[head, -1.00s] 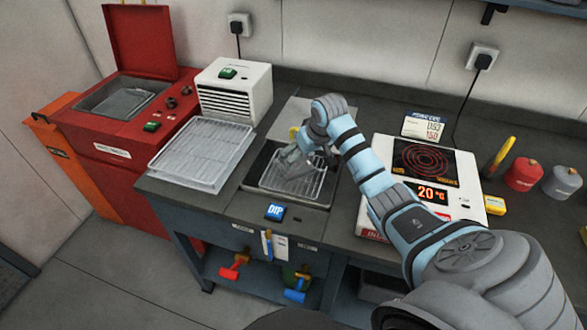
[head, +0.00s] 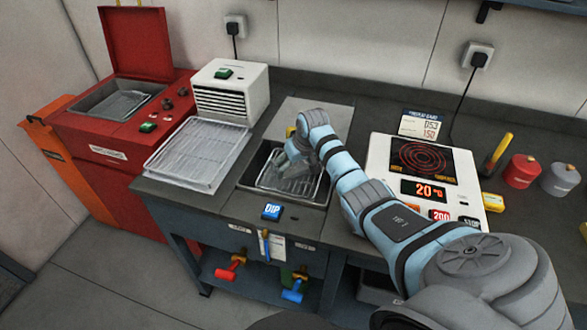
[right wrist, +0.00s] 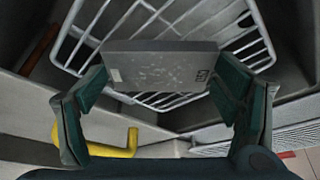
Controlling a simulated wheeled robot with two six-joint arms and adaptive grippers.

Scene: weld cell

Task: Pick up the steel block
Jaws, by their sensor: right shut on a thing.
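The steel block (right wrist: 160,68) is a grey rectangular bar with dark markings at its right end. In the right wrist view it spans between the two green-grey fingers of my right gripper (right wrist: 160,82), which is shut on it. Behind the block is a wire basket (right wrist: 85,38). In the head view my right gripper (head: 285,166) reaches down into the sunken tank (head: 246,177) that holds the basket (head: 305,186). The block is hidden there behind the gripper and wrist. Whether the block touches the basket is unclear. My left gripper is not in view.
Left of the tank are a wire rack tray (head: 195,155) and a white vented unit (head: 231,92). A red lidded bath (head: 125,120) stands further left. Right of the arm is a white hotplate (head: 424,165) reading 20 °C. A blue DIP button (head: 272,211) sits in front.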

